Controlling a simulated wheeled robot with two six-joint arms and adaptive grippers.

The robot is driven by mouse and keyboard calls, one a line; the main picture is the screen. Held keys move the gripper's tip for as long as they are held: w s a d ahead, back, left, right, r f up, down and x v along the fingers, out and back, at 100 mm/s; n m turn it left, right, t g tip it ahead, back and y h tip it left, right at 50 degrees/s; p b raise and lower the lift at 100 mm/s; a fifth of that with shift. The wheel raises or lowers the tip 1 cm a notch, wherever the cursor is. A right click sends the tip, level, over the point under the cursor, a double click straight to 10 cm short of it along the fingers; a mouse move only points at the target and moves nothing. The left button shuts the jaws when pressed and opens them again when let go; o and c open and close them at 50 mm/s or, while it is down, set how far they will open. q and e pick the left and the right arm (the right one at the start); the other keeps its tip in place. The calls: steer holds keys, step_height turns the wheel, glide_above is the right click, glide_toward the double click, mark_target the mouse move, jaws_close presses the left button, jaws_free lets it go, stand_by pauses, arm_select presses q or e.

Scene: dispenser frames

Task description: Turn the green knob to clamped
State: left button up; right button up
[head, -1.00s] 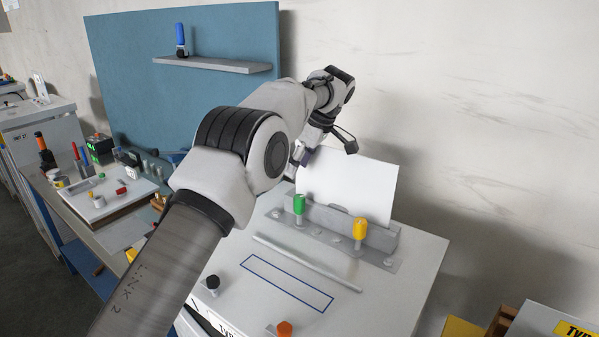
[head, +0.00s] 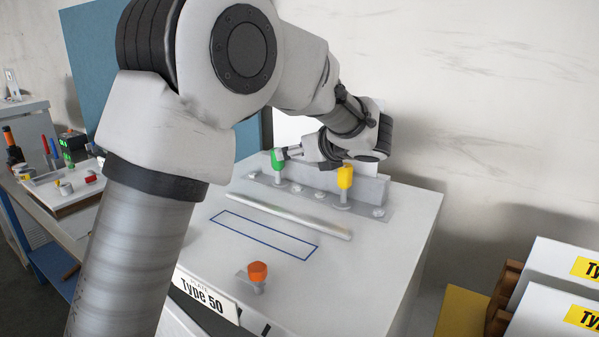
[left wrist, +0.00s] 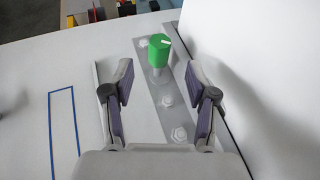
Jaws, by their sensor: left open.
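The green knob (head: 277,160) stands upright on a post on the grey metal strip at the back of the white cabinet top. My right gripper is not in view.
A yellow knob (head: 345,177) stands to the right on the same strip, close under my wrist. A pale rod (head: 288,215), a blue outlined rectangle (head: 263,241) and an orange knob (head: 257,271) are nearer the front. A white sheet (left wrist: 270,70) stands upright behind the strip.

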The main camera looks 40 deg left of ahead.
mark_target(276, 165)
arm_select(q)
steer(key=p+x, duration=0.1)
steer(key=x, duration=0.7)
steer(key=shift+p, duration=0.4)
jaws_close()
steer(key=n+g+p, duration=0.1)
steer(key=p, duration=0.1)
steer(key=n+g+p, duration=0.1)
steer(key=g+p, duration=0.1)
steer(key=shift+r+y, duration=0.3)
steer(key=shift+r, duration=0.1)
steer(key=shift+f+n+g+p, duration=0.2)
steer(key=shift+n+g+p, duration=0.1)
steer(key=shift+n+p, duration=0.15)
steer(key=shift+f, duration=0.15)
